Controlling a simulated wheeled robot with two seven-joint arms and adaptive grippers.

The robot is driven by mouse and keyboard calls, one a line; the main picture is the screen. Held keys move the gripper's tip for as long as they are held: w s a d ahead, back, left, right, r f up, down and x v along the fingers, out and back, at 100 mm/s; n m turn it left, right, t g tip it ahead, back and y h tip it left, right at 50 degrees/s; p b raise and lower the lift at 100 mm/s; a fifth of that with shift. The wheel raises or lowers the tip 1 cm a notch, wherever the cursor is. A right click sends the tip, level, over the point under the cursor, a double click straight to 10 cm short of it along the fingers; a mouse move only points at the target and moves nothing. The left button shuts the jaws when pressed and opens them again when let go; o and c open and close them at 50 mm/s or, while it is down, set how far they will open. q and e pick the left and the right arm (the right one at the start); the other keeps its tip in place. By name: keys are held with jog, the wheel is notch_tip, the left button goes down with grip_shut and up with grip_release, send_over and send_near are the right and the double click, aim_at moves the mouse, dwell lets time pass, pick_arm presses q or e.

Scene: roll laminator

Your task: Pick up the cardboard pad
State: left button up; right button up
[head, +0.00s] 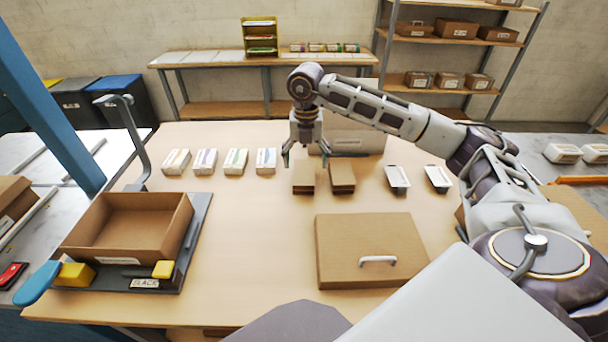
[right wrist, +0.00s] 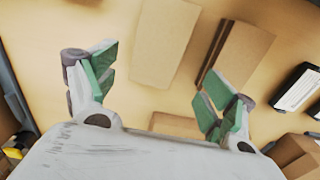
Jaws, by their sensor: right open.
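Two brown cardboard pads lie side by side on the table behind its middle: a left pad (head: 304,178) and a right pad (head: 342,177). In the right wrist view the left pad (right wrist: 165,42) lies ahead between the fingers, and the right pad (right wrist: 240,58) lies to its right, slightly turned. I cannot tell which one the task means. My right gripper (head: 306,156) is open and empty, pointing down above the left pad; it also shows in the right wrist view (right wrist: 156,82). Its fingers appear apart from both pads. My left gripper is not in view.
Several small labelled packs (head: 236,161) stand left of the pads; two white-labelled dark trays (head: 397,179) lie right. An open cardboard box (head: 130,225) sits in a fixture at left. A closed cardboard box (head: 370,250) with a white handle lies in front. Bare table lies between.

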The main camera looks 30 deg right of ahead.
aim_at(304, 175)
jog(key=shift+f, duration=0.1)
jog(key=shift+w+a+f, duration=0.1)
jog(key=shift+a+f, duration=0.05)
jog(key=shift+f, duration=1.1)
jog(key=shift+a+f, duration=0.1)
jog(key=shift+f, duration=1.15)
jog(key=shift+c, duration=0.4)
jog(key=c, duration=0.9)
